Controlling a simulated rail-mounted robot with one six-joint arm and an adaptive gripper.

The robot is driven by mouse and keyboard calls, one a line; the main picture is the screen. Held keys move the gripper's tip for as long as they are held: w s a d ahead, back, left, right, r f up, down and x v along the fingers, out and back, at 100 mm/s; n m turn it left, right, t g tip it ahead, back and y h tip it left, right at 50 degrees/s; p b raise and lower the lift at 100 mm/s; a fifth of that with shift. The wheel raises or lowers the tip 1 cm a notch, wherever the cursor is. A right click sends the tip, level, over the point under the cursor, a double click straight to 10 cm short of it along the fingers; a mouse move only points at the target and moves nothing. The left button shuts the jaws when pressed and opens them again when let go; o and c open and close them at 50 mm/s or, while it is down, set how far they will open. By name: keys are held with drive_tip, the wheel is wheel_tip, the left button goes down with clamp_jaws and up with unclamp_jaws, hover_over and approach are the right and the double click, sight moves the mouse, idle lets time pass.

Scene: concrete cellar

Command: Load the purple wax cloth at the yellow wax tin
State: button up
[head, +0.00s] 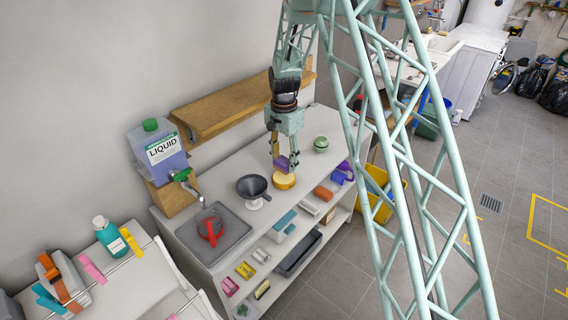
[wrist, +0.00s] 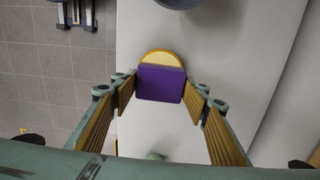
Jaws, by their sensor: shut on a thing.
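The purple wax cloth (wrist: 160,84) is a small block held between the fingertips of my gripper (wrist: 161,88) in the wrist view. It also shows in the head view (head: 283,163), low between the fingers of my gripper (head: 284,162). The yellow wax tin (head: 284,181) is a round tin on the white bench, just below the cloth. In the wrist view the cloth covers much of the tin (wrist: 160,57), leaving its far edge showing. I cannot tell whether cloth and tin touch.

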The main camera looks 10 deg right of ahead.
sight(286, 166)
drive_tip(key=shift+r+p, duration=0.35)
drive_tip(key=shift+r, duration=0.8)
drive_tip(key=shift+s+f+n+b, duration=0.5)
drive_tip(key=shift+n+b, duration=0.3)
drive_tip(key=shift+n, duration=0.2)
drive_tip(key=s+n+b, duration=0.1)
drive_tip(key=s+f+n+b, duration=0.1)
drive_tip(key=n, duration=0.1)
drive_tip(key=shift+s+n+b, duration=0.15)
drive_tip(key=shift+n+b, duration=0.15)
drive_tip(key=shift+b, duration=0.05)
drive_tip(key=shift+s+f+n+b, duration=0.3)
drive_tip(key=shift+s+n+b, duration=0.3)
drive_tip(key=shift+n, duration=0.35)
drive_tip(key=shift+s+f+n+b, duration=0.3)
drive_tip(key=shift+s+n+b, duration=0.3)
drive_tip(key=shift+n, duration=0.4)
drive_tip(key=shift+s+f+n+b, duration=0.3)
drive_tip(key=shift+s+n+b, duration=0.25)
drive_tip(key=shift+n, duration=0.4)
